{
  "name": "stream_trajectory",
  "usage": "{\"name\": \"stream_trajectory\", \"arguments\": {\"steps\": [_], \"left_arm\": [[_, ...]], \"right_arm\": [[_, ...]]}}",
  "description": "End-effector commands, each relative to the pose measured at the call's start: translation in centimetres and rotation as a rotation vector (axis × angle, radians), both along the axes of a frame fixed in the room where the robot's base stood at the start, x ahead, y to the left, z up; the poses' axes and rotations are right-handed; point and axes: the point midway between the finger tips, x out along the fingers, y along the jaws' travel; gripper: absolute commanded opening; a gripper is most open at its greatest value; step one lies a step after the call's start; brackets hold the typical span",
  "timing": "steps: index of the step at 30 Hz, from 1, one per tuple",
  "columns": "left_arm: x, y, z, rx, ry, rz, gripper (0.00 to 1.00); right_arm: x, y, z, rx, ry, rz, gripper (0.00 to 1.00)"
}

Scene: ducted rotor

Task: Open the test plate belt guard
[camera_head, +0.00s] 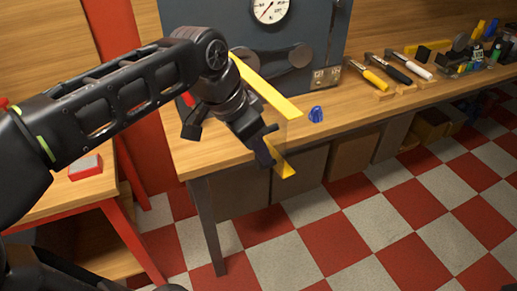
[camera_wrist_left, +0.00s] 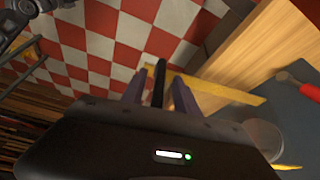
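The test plate (camera_head: 240,45) is a dark blue-grey upright panel on the bench, with a dial gauge and two grey pulleys. The belt guard's yellow upper edge (camera_head: 265,88) juts from the plate toward the bench front, so the guard stands swung out. Another yellow part (camera_head: 281,163) shows below, beyond the bench edge; my arm hides the rest. My left gripper (camera_head: 268,152) is at the guard's outer end. In the wrist view, its two fingers (camera_wrist_left: 158,92) straddle a dark upright bar (camera_wrist_left: 158,75), with gaps visible on both sides. My right gripper is not seen.
A small blue piece (camera_head: 316,114) lies on the wooden bench (camera_head: 345,103) right of the guard. Several handled tools (camera_head: 395,70) and small items lie farther right. A red-legged table with a red-and-grey block (camera_head: 85,167) stands left. Checkered floor is open in front.

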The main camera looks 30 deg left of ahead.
Motion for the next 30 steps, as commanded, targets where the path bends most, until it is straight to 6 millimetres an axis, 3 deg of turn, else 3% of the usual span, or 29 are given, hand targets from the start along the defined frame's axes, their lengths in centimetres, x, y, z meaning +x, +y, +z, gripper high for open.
{"name": "stream_trajectory", "arguments": {"steps": [6, 11, 30], "left_arm": [[-1.3, 0.6, 3.6, -0.001, -0.004, 0.000, 0.36], [-1.9, 0.9, 5.2, -0.001, -0.002, 0.000, 0.36], [-2.1, 0.9, 5.5, 0.000, 0.000, 0.000, 0.36]], "right_arm": [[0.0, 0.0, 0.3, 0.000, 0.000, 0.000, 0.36], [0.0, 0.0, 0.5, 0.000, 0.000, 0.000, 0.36], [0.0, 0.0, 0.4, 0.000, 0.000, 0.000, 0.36]]}}
